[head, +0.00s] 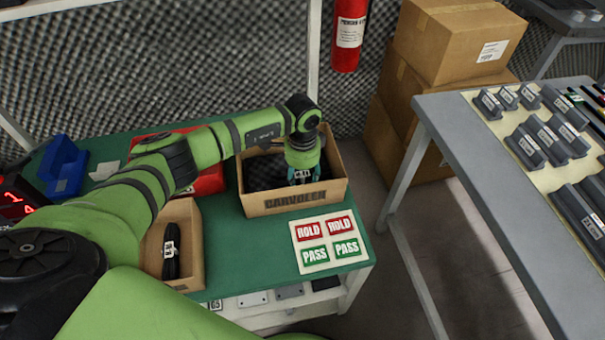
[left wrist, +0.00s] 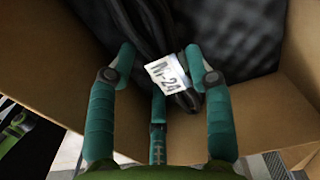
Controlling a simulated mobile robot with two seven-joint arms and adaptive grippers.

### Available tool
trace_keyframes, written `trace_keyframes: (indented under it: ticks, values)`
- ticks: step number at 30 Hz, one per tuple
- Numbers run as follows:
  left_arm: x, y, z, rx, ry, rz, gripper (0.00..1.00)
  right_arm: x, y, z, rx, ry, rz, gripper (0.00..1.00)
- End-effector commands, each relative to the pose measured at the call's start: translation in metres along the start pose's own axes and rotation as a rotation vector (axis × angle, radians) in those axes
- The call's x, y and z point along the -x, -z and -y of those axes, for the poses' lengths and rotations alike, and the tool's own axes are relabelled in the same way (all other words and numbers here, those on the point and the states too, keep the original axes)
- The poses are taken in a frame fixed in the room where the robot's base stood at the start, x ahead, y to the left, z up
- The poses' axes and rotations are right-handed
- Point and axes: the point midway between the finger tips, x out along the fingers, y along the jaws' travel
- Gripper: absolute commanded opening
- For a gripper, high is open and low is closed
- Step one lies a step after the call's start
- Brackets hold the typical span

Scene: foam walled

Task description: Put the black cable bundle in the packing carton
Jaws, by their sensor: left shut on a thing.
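The black cable bundle (left wrist: 150,28) has a white tag and is between the teal fingers of my left gripper (left wrist: 160,68) in the left wrist view. The packing carton (head: 292,201) is an open brown box on the green bench in the head view, with dark foam inside. My left gripper (head: 303,178) points down inside the carton's opening, near its front wall, and is shut on the bundle. The carton's walls (left wrist: 268,100) surround the bundle in the left wrist view. Whether the bundle touches the carton's floor I cannot tell. My right gripper is not in view.
A smaller cardboard tray (head: 193,270) holds another black tagged item (head: 171,252). A red bin (head: 211,181) and a blue holder (head: 64,165) stand farther left. A HOLD/PASS label sheet (head: 329,241) lies before the carton. A grey table (head: 450,125) with dark parts stands right.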

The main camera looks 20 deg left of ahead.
Motion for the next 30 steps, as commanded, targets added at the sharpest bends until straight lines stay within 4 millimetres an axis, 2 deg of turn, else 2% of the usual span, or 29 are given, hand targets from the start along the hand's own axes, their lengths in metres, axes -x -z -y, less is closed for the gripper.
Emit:
trace_keyframes:
  ticks: [9,10,11,23,28,30]
  values:
    - [-0.006,0.001,0.000,0.000,0.001,-0.002,0.12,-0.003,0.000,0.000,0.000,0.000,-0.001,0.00]
    - [-0.007,0.000,0.000,0.000,0.000,-0.001,0.64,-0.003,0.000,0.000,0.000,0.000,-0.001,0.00]
    - [-0.007,0.000,0.000,0.000,0.000,-0.001,0.75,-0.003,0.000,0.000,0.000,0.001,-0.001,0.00]
    - [-0.003,0.000,0.000,0.000,0.000,-0.001,0.75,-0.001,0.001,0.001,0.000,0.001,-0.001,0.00]
    - [0.019,0.001,0.001,-0.001,0.001,-0.004,0.75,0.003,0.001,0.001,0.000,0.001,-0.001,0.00]
    - [0.034,0.001,0.001,-0.001,0.004,-0.004,0.75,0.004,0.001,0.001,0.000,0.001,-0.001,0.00]
